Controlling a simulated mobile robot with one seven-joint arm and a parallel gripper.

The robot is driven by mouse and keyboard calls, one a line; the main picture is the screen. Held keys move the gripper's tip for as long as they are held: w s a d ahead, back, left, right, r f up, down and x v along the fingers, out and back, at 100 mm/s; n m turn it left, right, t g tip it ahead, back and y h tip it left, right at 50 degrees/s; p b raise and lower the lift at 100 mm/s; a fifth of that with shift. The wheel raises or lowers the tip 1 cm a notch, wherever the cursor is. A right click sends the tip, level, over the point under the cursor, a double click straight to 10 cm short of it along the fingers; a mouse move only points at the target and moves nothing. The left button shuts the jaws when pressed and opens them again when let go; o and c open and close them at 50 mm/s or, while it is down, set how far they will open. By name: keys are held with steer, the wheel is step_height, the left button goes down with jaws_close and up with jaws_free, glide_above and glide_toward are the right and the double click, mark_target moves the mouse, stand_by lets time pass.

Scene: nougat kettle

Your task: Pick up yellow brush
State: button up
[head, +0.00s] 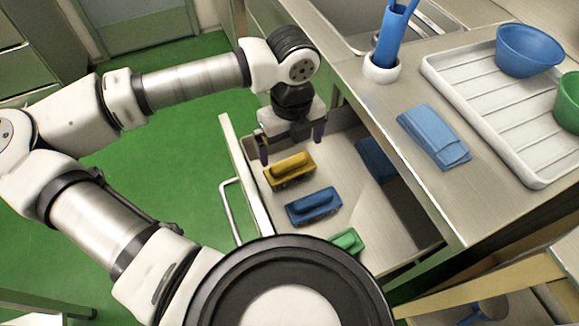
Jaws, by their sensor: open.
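The yellow brush (290,171) lies in the open drawer (380,210), near the drawer's front panel, with its raised handle on top. My gripper (292,149) is over the drawer, just behind and above the yellow brush, pointing down. Its two dark fingers are spread apart, one near the brush's left end and one to the right, with nothing held between them. Whether a finger touches the brush cannot be told.
A blue brush (313,206) and a green brush (347,241) lie nearer in the same drawer, and a blue item (375,160) sits at its back. Above, the counter (400,175) holds folded blue cloths (434,136), a white drainer (500,130) and a white holder (381,70).

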steer(key=shift+w+a+f+p, duration=0.15)
steer(key=shift+f+p, duration=0.2)
steer(key=shift+f, duration=1.1)
steer(key=shift+s+a+f+p, duration=0.1)
steer(key=shift+f+p, duration=0.2)
steer(key=shift+f, duration=1.15)
steer(key=c, duration=1)
steer(key=shift+r, duration=0.15)
step_height(320, 180, up, 20)
steer(key=b, duration=0.1)
